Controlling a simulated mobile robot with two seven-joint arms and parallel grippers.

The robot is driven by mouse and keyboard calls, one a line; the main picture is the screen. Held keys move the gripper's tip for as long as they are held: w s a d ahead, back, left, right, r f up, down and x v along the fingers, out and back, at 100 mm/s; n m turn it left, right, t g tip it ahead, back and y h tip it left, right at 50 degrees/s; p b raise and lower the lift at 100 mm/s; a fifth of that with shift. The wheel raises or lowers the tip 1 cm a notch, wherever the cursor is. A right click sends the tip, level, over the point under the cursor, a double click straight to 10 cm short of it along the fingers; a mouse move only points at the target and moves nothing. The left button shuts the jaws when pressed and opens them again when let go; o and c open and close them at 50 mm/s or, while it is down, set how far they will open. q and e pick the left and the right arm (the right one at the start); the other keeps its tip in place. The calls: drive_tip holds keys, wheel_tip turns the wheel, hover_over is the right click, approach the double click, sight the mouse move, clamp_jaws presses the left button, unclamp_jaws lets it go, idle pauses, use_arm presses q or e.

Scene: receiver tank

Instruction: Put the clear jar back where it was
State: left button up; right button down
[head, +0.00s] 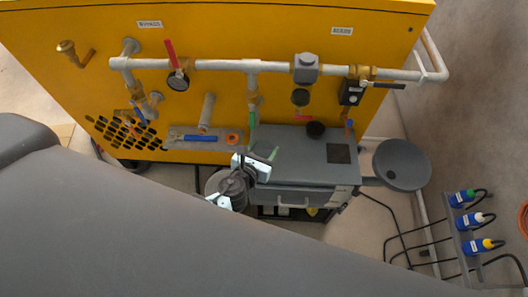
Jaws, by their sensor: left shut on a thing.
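My left gripper (262,150) is over the left part of the grey cart top, with its two green-edged fingers a little apart. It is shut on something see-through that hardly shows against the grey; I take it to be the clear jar. The jar's outline is too faint to tell whether it touches the cart top. My right gripper is not in view.
The grey cart (300,150) stands against the yellow panel (225,100) with its pipes and valves. A round grey dish (402,165) sticks out right. A rack (465,240) holds blue connectors.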

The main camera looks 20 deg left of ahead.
sight(267, 149)
use_arm(q)
drive_tip(key=shift+w, duration=0.1)
